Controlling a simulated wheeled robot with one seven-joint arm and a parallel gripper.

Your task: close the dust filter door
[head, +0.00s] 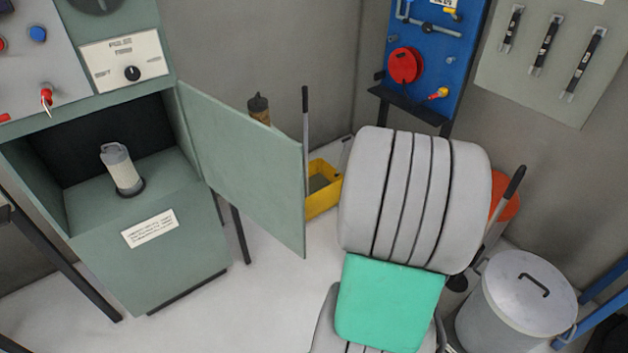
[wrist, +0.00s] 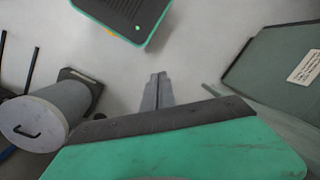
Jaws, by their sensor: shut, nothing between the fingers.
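The dust filter door (head: 250,165) is a flat grey-green panel. In the head view it stands wide open, swung out to the right from its hinge side on the green cabinet (head: 175,260). The cabinet opening shows a pale filter cartridge (head: 121,168) standing inside. My arm's grey ribbed link and green part are right of the door, with floor visible between. My gripper (wrist: 158,77) shows in the wrist view, shut and empty over bare floor; the head view does not show it. In the wrist view the cabinet (wrist: 275,65) is at the right, apart from the fingers.
A yellow bucket (head: 323,188) with a dark handle stands behind the door. A lidded metal bin (head: 520,297) is at the right; it also shows in the wrist view (wrist: 45,112). A blue panel (head: 430,50) is at the back. The floor before the cabinet is clear.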

